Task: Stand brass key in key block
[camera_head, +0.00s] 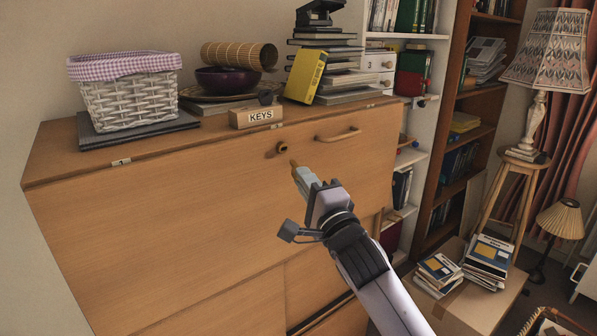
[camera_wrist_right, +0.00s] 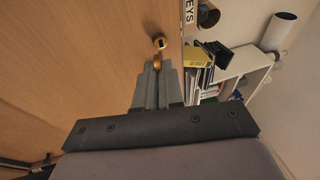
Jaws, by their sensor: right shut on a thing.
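The wooden key block (camera_head: 256,116), labelled KEYS, sits on the front of the bureau top. A corner of it shows in the right wrist view (camera_wrist_right: 190,10). My right gripper (camera_head: 299,172) is in front of the bureau's upper panel, below and right of the block. It is shut on the brass key (camera_head: 293,163), of which a small brass end shows past the fingertips; it also shows in the right wrist view (camera_wrist_right: 157,64). The rest of the key is hidden between the fingers. The key is close to the round brass lock (camera_head: 283,148), apart from it. My left gripper is not in view.
A wooden handle (camera_head: 338,135) sticks out right of the lock.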

